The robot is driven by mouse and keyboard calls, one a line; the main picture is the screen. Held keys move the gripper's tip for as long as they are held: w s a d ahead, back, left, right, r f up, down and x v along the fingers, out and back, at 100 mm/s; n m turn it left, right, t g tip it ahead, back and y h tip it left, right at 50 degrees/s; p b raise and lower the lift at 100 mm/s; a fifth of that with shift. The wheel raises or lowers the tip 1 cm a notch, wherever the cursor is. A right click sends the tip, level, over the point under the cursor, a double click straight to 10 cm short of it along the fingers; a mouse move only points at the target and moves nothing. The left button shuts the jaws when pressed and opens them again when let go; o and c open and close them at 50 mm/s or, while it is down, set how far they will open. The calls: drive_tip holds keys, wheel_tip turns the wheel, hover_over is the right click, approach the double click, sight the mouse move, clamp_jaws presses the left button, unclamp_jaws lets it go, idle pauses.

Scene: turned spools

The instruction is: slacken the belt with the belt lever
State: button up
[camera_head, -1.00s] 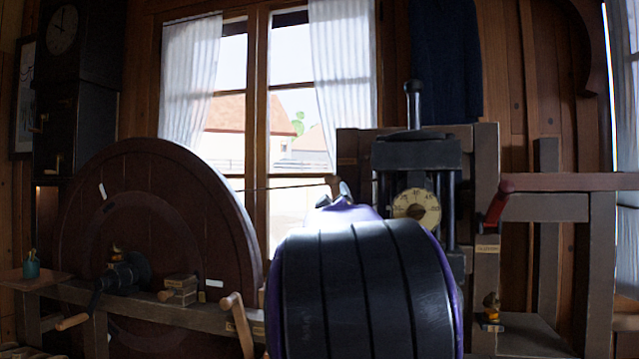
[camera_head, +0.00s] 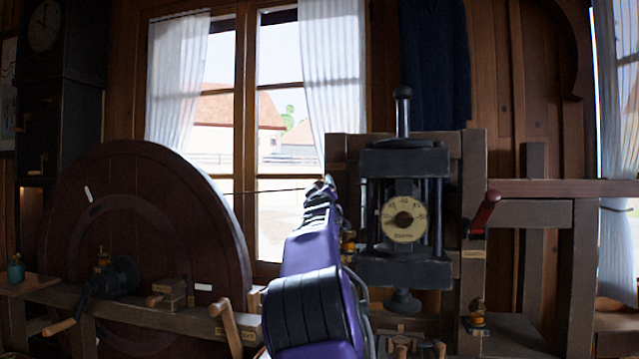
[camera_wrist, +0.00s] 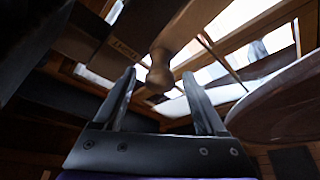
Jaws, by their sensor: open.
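In the wrist view my gripper (camera_wrist: 159,82) is open, its two dark fingers apart. A turned wooden handle with a rounded end (camera_wrist: 160,68) shows between and beyond the fingertips; contact is not visible. A small label plate (camera_wrist: 123,47) sits on the dark beam beside it, its word unclear. In the head view a wooden lever (camera_head: 228,328) stands at the bench's front, near a label; it may be this handle. The thin belt (camera_head: 270,191) runs from the big dark wheel (camera_head: 218,205) towards the dial frame. My arm hides the gripper in the head view.
A black frame with a round dial (camera_head: 404,219) stands right of my arm. A red-handled lever (camera_head: 485,213) is on a post farther right. A crank (camera_head: 110,280) is at the wheel. Small wooden pegs (camera_head: 425,346) stand low in front of the frame.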

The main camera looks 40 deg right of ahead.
drive_tip(key=shift+w+d, duration=0.3)
clamp_jaws()
idle(0.4)
idle(1.0)
